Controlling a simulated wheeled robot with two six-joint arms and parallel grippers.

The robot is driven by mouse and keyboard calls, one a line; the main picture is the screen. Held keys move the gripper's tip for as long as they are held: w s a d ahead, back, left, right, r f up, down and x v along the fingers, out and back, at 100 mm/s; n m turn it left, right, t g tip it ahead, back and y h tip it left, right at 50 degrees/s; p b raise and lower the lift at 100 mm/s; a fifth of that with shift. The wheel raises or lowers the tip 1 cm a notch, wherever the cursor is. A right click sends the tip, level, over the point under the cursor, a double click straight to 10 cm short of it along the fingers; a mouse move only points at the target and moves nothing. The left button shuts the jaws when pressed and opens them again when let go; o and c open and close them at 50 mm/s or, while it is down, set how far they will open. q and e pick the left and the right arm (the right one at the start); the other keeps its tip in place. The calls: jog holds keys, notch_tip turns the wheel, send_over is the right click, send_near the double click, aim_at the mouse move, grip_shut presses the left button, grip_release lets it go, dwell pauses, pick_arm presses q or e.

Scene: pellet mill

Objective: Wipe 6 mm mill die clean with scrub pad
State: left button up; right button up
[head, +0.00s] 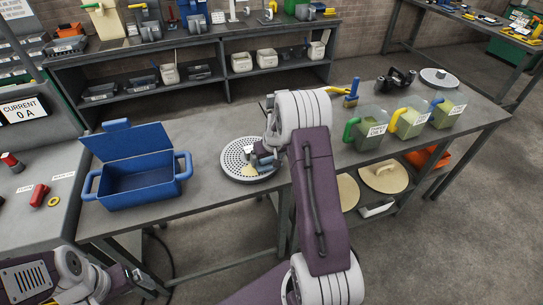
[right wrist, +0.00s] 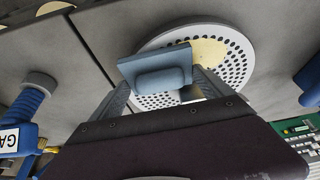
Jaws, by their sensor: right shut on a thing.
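The mill die, a pale round plate with many small holes (head: 232,158), lies flat on the grey bench left of my right arm. It also shows in the right wrist view (right wrist: 242,72), with a pale yellow patch (right wrist: 208,52) on its face. My right gripper (head: 259,158) is shut on the blue-grey scrub pad (right wrist: 158,66) and holds it over the die. Whether the pad touches the die I cannot tell. My arm hides part of the die's right side. My left arm is at the bottom left of the head view, and its jaws are unclear.
An open blue box (head: 138,192) stands left of the die. Several labelled jugs, one with a green handle (head: 367,130), stand at the right, near a yellow-handled brush (head: 353,92). Another round plate (head: 439,78) lies at the far right. Bare bench surrounds the box.

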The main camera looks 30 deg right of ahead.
jog(key=shift+w+a+r+p, duration=0.15)
jog(key=shift+a+p, duration=0.3)
jog(key=shift+a, duration=0.55)
jog(key=shift+w+a, duration=0.1)
jog(key=shift+a, duration=0.25)
jog(key=shift+f, duration=0.2)
jog(key=shift+d+f+b, duration=0.1)
jog(key=shift+d+b, duration=0.2)
jog(key=shift+d, duration=0.05)
jog(key=d+b, duration=0.1)
jog(key=d, duration=0.1)
jog(key=shift+s+d+b, duration=0.3)
jog(key=shift+d+b, duration=0.05)
jog(key=shift+s+d, duration=0.1)
jog(key=shift+d, duration=0.4)
